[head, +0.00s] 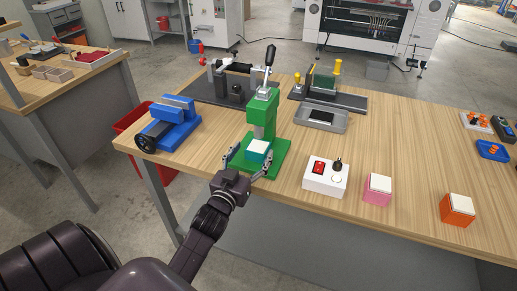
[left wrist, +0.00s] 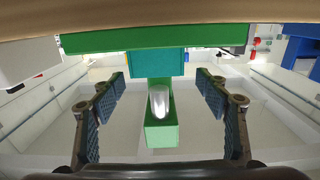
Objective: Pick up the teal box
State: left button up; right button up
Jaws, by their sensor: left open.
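The teal box (head: 257,150), with a white top, sits on the base of the green press (head: 263,105), under its ram. In the left wrist view the teal box (left wrist: 157,62) appears against the green base (left wrist: 90,39), with the silver ram (left wrist: 158,102) close to it. My left gripper (head: 249,165) is open at the front of the press, its fingers spread to either side of the box. In the left wrist view the open left gripper (left wrist: 160,85) has nothing between its pads touching them. My right gripper is in neither view.
A blue vise (head: 172,122) stands left of the press. A white switch box (head: 325,177), a pink box (head: 377,189) and an orange box (head: 457,209) stand to the right. A grey tray (head: 322,117) lies behind. The wooden table (head: 410,150) is clear at middle right.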

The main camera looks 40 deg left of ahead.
aim_at(258, 146)
pick_arm(q)
jog(key=x, duration=0.4)
jog(key=shift+d+p, duration=0.15)
jog(key=shift+p, duration=0.2)
jog(key=shift+w, duration=0.25)
jog(key=shift+c, duration=0.4)
jog(key=c, duration=1.7)
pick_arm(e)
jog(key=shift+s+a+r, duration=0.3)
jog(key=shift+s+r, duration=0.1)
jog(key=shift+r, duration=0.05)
pick_arm(q)
jog(key=shift+o, duration=0.2)
